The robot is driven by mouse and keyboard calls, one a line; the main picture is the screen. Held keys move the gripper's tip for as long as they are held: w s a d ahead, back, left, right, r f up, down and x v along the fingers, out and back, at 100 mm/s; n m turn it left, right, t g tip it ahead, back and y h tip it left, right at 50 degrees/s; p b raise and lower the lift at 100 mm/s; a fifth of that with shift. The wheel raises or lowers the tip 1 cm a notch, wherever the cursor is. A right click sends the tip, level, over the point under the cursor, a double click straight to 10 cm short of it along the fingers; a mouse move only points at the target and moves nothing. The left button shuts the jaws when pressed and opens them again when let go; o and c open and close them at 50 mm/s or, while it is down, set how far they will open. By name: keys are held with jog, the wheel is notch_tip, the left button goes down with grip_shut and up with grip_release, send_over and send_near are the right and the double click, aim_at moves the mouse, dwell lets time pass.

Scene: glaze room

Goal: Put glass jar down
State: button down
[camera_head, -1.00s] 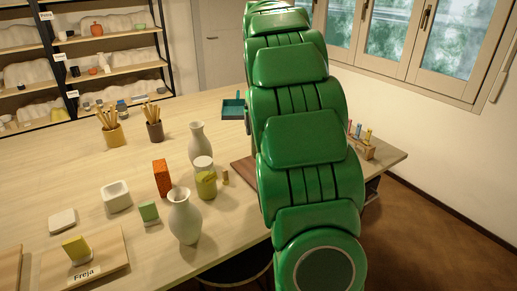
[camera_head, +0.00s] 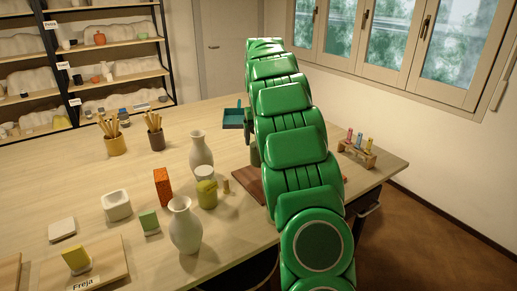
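No clear glass jar can be picked out. A small dark green shape (camera_head: 255,153) shows at the arm's left edge above a brown board (camera_head: 248,186); I cannot tell whether it is a jar or part of my arm. A yellow-green jar-like pot (camera_head: 207,197) stands on the table (camera_head: 95,176), left of the board. The arm covers much of the board.
Two pale vases (camera_head: 185,232), a white cup (camera_head: 204,173), an orange block (camera_head: 162,187) and a small cork-like piece (camera_head: 226,187) stand left of the board. A wooden rack (camera_head: 357,153) holds small coloured vials at right.

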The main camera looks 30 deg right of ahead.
jog(key=shift+w+d+f, duration=0.3)
jog(key=shift+w+f, duration=0.25)
jog(key=shift+f, duration=0.2)
jog(key=shift+w+d+f, duration=0.25)
jog(key=shift+w+f, duration=0.3)
jog(key=shift+f, duration=0.15)
jog(key=shift+w+d+f, duration=0.1)
jog(key=shift+w+f, duration=0.15)
jog(key=shift+f, duration=1.5)
grip_release()
jog(key=shift+f, duration=0.15)
jog(key=shift+r, duration=6.1)
